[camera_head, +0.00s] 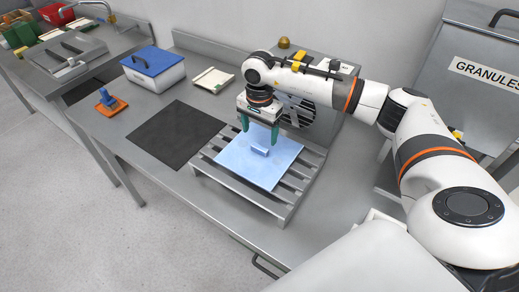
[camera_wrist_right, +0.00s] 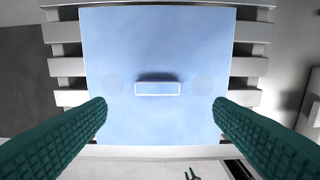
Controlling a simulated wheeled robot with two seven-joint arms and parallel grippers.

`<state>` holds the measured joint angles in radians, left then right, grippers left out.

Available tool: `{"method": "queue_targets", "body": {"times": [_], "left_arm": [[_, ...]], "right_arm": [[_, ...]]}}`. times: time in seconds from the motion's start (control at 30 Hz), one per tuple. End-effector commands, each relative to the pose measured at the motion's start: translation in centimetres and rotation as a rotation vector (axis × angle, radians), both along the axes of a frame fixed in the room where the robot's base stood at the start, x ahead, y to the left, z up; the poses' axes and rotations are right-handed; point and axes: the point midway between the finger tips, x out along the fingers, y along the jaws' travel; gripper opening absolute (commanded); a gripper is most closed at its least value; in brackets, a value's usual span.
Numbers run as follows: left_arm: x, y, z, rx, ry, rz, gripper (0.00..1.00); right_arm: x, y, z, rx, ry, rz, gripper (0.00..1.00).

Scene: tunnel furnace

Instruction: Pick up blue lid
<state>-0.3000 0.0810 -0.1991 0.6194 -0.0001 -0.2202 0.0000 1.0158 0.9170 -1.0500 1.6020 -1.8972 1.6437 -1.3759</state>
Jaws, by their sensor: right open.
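A light blue square lid (camera_head: 238,160) with a small blue handle (camera_head: 260,150) lies flat on a slatted metal rack (camera_head: 286,203). In the right wrist view the lid (camera_wrist_right: 160,40) fills the middle, with its handle (camera_wrist_right: 158,88) near the centre. My right gripper (camera_head: 260,129) is above the lid, pointing down, with its green fingers spread. In the wrist view the open fingers (camera_wrist_right: 160,104) stand on either side of the handle, with nothing between them; contact cannot be told. My left gripper is not in view.
A dark mat (camera_head: 175,133) lies left of the rack. Behind it stand a white box with a darker blue lid (camera_head: 152,60), an orange-based blue tool (camera_head: 111,104) and a pale tray (camera_head: 212,80). A grey granules bin (camera_head: 465,75) stands at right.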

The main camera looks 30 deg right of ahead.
Motion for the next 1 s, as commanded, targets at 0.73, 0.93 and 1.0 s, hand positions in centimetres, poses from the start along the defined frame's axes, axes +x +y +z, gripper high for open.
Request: {"method": "queue_targets", "body": {"times": [0.73, 0.93, 1.0], "left_arm": [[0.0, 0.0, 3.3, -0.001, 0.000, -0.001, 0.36], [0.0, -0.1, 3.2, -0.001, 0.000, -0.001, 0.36], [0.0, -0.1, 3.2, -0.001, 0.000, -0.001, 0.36]], "right_arm": [[0.4, -0.3, -6.5, 0.003, -0.001, 0.001, 0.76], [0.4, -0.3, -6.5, 0.003, -0.001, 0.001, 0.58], [0.4, -0.3, -6.5, 0.003, -0.001, 0.001, 0.47]]}}
